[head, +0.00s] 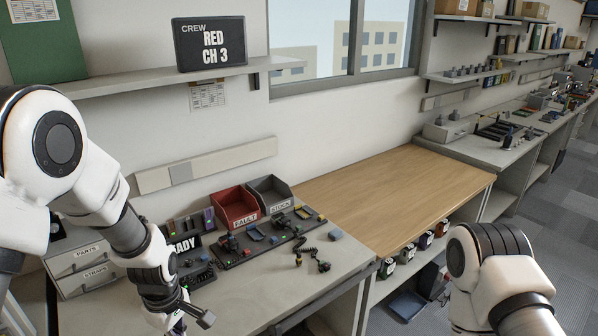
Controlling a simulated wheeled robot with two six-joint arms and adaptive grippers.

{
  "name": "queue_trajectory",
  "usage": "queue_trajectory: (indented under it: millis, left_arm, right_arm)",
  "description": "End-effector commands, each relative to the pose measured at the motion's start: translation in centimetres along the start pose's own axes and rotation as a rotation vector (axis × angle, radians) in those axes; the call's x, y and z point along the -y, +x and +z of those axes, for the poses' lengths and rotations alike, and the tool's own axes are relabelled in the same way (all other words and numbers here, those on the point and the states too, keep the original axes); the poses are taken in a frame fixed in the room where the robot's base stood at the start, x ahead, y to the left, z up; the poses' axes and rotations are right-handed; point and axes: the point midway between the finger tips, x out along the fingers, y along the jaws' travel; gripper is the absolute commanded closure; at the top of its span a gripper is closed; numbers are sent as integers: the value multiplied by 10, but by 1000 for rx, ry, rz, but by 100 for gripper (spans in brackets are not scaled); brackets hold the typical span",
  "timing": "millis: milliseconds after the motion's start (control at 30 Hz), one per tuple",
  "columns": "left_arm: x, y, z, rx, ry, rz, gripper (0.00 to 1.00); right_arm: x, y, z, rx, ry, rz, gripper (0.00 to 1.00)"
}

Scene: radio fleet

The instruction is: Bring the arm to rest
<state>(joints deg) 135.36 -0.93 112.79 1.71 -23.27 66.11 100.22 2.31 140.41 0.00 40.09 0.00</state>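My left arm comes in from the left and bends down over the near left part of the grey workbench (110,318). Its gripper (190,320) is at the bottom edge of the head view, partly cut off, and I cannot tell whether its fingers are open or shut. Nothing is clearly seen held in it. My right arm shows at the lower right, in front of the bench end and the floor. Its gripper is out of view.
A CREW sign (211,45) stands on the shelf.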

Motion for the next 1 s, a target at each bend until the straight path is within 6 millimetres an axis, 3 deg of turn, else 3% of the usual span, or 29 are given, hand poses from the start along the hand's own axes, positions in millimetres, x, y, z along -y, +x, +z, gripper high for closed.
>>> queue_trajectory:
  millis: [267,367,567,633,800,833,900,1000]
  left_arm:
    - [37,56,15,60,-6,-129,100]
    - [61,78,24,90,-9,-192,100]
    - [124,130,49,149,19,-307,100]
    - [154,152,60,173,72,-334,100]
    - [242,199,95,232,392,-307,100]
    - [251,202,98,230,475,-278,100]
    - [257,204,100,195,668,-191,100]
    - [239,200,92,92,917,-64,100]
  right_arm:
    - [0,2,-1,-3,-1,0,100]
    - [0,2,-1,-3,-1,0,100]
    - [0,4,-1,-2,0,0,100]
    - [0,4,-1,-2,0,0,100]
    - [0,6,-1,-2,0,0,100]
    - [0,6,-1,-2,0,0,100]
    - [0,6,-1,-2,0,0,100]
    - [0,6,-1,-2,0,0,100]
